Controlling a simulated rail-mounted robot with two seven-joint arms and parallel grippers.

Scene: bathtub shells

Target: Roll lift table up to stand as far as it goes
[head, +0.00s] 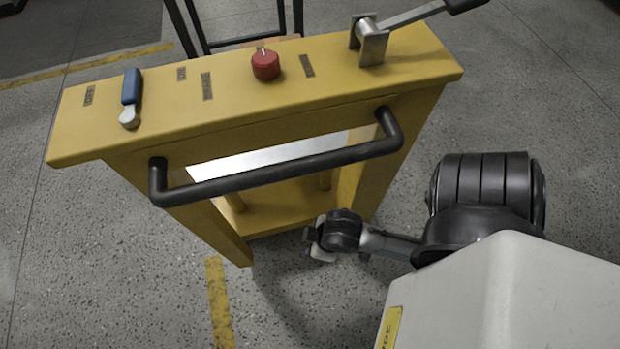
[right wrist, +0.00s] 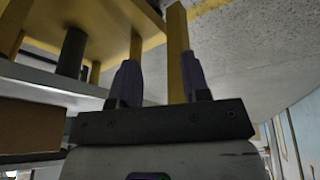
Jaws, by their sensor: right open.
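The yellow lift table (head: 215,95) stands in front of me in the head view, with a black push handle (head: 285,174) across its near side. On its top are a blue-handled lever (head: 131,98), a red knob (head: 265,65) and a grey lever with a dark grip (head: 372,42). My right gripper (head: 318,243) is low beside the table's right leg, below the handle and apart from it. In the right wrist view my right gripper (right wrist: 160,78) is open, and a yellow post (right wrist: 178,50) shows between its fingers. My left gripper is not in view.
A dark frame (head: 205,40), possibly the stand, is behind the table, mostly cut off. A pale surface (head: 270,155) shows under the handle. Yellow floor lines (head: 220,300) cross the grey floor (head: 80,270). Floor left of the table looks clear.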

